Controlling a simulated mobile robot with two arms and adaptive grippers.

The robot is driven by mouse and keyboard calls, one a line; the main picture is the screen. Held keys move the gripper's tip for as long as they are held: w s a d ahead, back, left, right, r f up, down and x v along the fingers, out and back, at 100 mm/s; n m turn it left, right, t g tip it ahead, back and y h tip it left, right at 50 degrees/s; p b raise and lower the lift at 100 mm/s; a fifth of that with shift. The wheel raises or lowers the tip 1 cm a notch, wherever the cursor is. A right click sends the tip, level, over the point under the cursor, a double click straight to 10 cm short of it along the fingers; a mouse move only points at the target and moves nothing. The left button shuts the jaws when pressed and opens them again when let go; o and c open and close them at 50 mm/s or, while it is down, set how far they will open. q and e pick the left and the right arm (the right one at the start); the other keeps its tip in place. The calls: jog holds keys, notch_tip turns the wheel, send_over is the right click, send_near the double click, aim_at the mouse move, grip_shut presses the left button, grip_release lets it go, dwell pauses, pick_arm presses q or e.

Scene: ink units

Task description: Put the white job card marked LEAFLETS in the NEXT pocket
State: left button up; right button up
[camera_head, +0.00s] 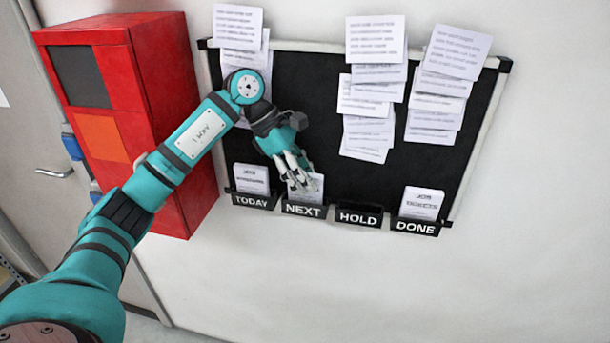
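A white card (314,194) stands in the NEXT pocket (304,210), the second from the left on the black board. Its lower part is inside the pocket, and any heading on it is hidden or too small to read. My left gripper (301,178) points down at this card, with its fingertips over the card's upper part. I cannot tell whether the fingers still pinch the card or are just apart from it. My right gripper is not in view.
The TODAY pocket (253,200) and DONE pocket (416,226) each hold a white card; the HOLD pocket (359,217) looks empty. Several sheets (376,85) hang on the upper board (385,185). A red cabinet (150,60) stands left, beside my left arm.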

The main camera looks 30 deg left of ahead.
pick_arm(q)
jog(key=shift+r, duration=0.1)
jog(key=shift+r, duration=0.25)
jog(key=shift+a+r, duration=0.25)
jog(key=b+v, duration=0.1)
jog(key=v, duration=0.5)
jog(key=shift+r+b, duration=0.25)
jog(key=shift+b, duration=0.15)
jog(key=shift+s+f, duration=0.1)
jog(key=shift+s, duration=0.1)
